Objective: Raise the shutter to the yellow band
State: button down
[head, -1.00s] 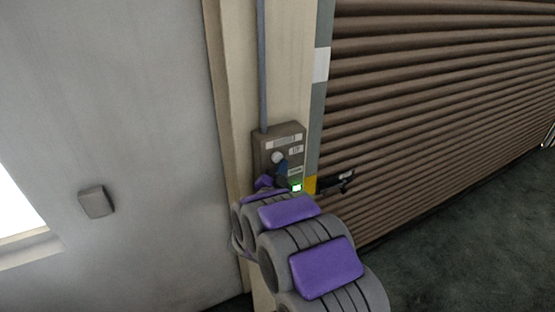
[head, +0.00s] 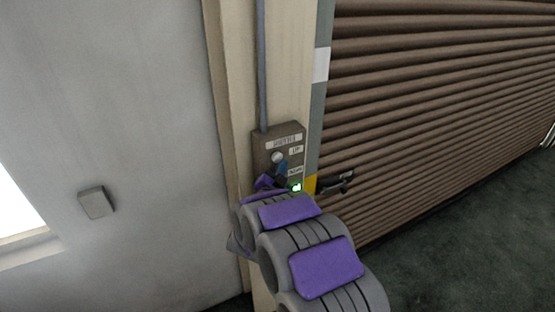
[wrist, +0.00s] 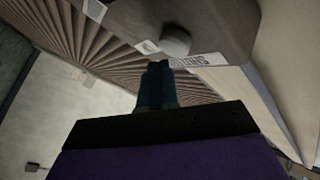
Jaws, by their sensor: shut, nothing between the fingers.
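The brown slatted shutter (head: 440,95) fills the right of the head view and is down near the dark floor. A yellow band (head: 310,185) marks the grey strip at its left edge, low down; a white band (head: 321,65) is higher. A grey control box (head: 262,150) on the post has a round pale button (head: 277,157) beside an UP label. My gripper (head: 282,170) is shut and empty, with blue fingertips just below the button. In the wrist view the fingertips (wrist: 158,70) are close to the round button (wrist: 176,41); I cannot tell whether they touch it.
A conduit (head: 262,70) runs up from the box. A small grey wall box (head: 96,202) and a bright opening (head: 15,205) are at the left. A black fitting (head: 336,181) sticks out by the yellow band. The dark floor (head: 450,235) at right is clear.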

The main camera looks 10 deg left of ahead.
jog(key=shift+w+a, duration=0.1)
jog(key=shift+w, duration=0.05)
jog(key=shift+w+a+r, duration=0.1)
jog(key=shift+w, duration=0.05)
jog(key=shift+w+a, duration=0.3)
jog(key=shift+w, duration=0.15)
dwell(2.9)
jog(key=shift+s+d, duration=0.1)
jog(key=shift+s, duration=0.05)
dwell(2.9)
jog(key=shift+s+d+b, duration=0.45)
jog(key=shift+s+b, duration=0.2)
jog(key=shift+b, duration=0.05)
jog(key=shift+s+d+b, duration=0.6)
jog(key=shift+s+d, duration=0.15)
jog(key=shift+s, duration=0.3)
jog(key=shift+s+d+b, duration=0.6)
jog(key=shift+s+d, duration=0.1)
jog(key=shift+s, duration=0.35)
